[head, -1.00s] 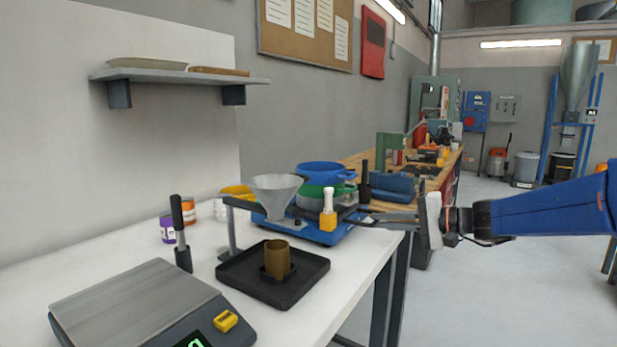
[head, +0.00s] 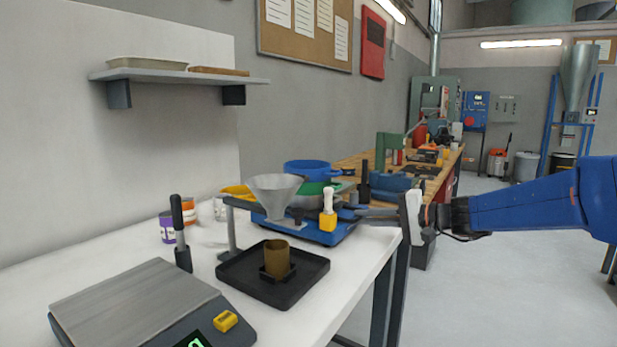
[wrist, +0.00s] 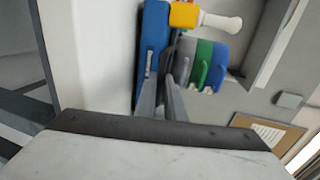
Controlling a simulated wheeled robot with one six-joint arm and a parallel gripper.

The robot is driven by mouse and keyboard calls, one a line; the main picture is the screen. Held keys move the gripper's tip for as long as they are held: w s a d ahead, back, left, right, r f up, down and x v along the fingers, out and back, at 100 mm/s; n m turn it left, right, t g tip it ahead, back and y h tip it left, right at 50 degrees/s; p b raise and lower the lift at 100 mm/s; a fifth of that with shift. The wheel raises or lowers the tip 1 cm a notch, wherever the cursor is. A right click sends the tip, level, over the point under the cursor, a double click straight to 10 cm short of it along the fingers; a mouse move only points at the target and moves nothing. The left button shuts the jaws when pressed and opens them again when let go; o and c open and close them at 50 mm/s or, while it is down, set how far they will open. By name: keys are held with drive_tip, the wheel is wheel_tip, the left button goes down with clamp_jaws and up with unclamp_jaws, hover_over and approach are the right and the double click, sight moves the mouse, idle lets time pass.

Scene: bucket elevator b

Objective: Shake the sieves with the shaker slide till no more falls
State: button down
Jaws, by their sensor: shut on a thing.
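The sieve stack stands on the blue shaker base (head: 326,236), with a blue sieve (head: 307,170) above a green one (head: 313,188); the funnel partly hides it. In the wrist view the blue sieve (wrist: 219,66), green sieve (wrist: 204,62) and a grey part (wrist: 186,58) appear side by side, next to the blue base (wrist: 153,45). My gripper (head: 352,213) reaches in from the right at the base's right end. It is shut on the shaker slide, whose gripped part is mostly hidden between the fingers (wrist: 167,84). Any falling material is too small to see.
A grey funnel (head: 275,189) on a stand and a yellow block with a white handle (head: 328,222) are close in front. A brass cup (head: 277,259) stands in a black tray (head: 250,276). A scale (head: 135,300) is at front left. Free floor lies right.

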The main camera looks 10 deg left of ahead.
drive_tip(key=shift+d, duration=0.1)
drive_tip(key=shift+f+v, duration=0.25)
drive_tip(key=shift+v, duration=0.85)
drive_tip(key=shift+f+v, duration=0.2)
drive_tip(key=shift+v, duration=0.85)
drive_tip(key=shift+d, duration=0.1)
drive_tip(key=shift+r+x, duration=0.25)
drive_tip(key=shift+x, duration=0.85)
drive_tip(key=shift+r+x, duration=0.2)
drive_tip(key=shift+x, duration=0.95)
drive_tip(key=shift+s, duration=0.1)
